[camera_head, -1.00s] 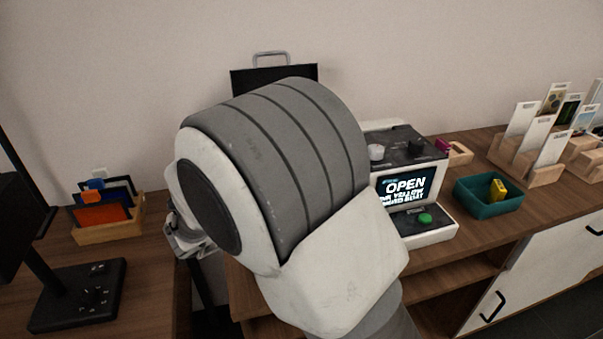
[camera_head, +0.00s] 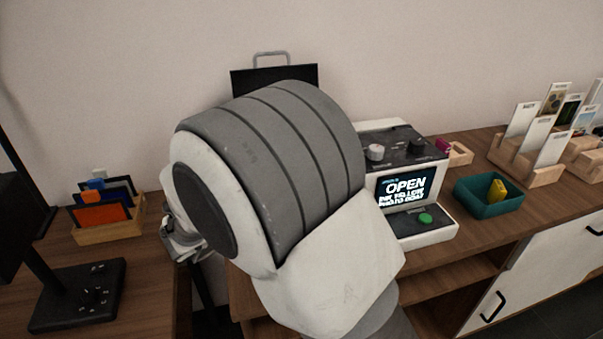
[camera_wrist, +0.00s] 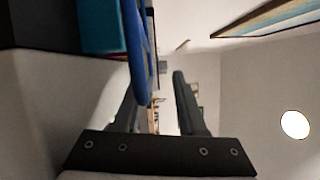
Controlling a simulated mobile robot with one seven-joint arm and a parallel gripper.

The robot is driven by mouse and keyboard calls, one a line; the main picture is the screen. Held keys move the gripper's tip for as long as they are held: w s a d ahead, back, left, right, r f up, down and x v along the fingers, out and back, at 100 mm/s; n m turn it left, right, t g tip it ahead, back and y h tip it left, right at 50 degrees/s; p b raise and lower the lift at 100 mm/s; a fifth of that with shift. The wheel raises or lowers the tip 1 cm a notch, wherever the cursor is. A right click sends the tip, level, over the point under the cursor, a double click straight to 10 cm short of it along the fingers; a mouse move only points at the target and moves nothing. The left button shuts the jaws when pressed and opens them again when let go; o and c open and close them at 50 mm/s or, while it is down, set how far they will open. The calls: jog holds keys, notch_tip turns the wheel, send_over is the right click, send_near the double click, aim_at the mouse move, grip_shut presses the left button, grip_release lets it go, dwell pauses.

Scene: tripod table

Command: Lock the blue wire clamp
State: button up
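A long blue part (camera_wrist: 138,50), which looks like the blue wire clamp, hangs from the top of the wrist view, with a teal block (camera_wrist: 98,28) beside it. My gripper (camera_wrist: 158,90) shows there with two dark fingers apart and a clear gap between them. The blue part overlaps the left finger in the picture; I cannot tell whether they touch. In the head view my gripper (camera_head: 183,240) is partly hidden behind my large arm link, and I cannot make out the clamp there. Whether the clamp is locked cannot be seen.
A wooden box (camera_head: 108,232) with blue and orange folders stands on the left table. A machine with an "OPEN" screen (camera_head: 404,190), a teal bin (camera_head: 488,207) with a yellow item, and wooden card holders (camera_head: 525,160) stand on the right counter. A black case (camera_head: 248,82) stands behind my arm.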

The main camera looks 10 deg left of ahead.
jog(key=p+v, duration=0.2)
jog(key=v, duration=1.4)
jog(key=shift+s+a, duration=0.25)
jog(key=shift+r, duration=0.1)
jog(key=w+d+r+n+t+y, duration=0.1)
jog(key=w+d+r+n+y, duration=0.3)
jog(key=w+r+n+y, duration=0.5)
jog(key=w+d+r+n+t+y, duration=0.1)
jog(key=w+d+r+n+y, duration=0.25)
jog(key=w+r+y, duration=0.5)
jog(key=s+d+f+n+g+h, duration=0.25)
jog(key=s+d+f+n, duration=0.2)
jog(key=s+d, duration=0.4)
jog(key=s+d+f+n+g+h, duration=0.1)
jog(key=s+d+f+n+g, duration=0.4)
jog(key=s+d, duration=0.4)
jog(key=s+d+f+n+g+h, duration=0.25)
jog(key=s+d+n, duration=0.35)
jog(key=s+d, duration=0.3)
notch_tip(320, 180, up, 18)
jog(key=w+y+p, duration=0.1)
jog(key=p, duration=1.8)
jog(key=shift+d+r, duration=0.2)
jog(key=shift+d, duration=0.2)
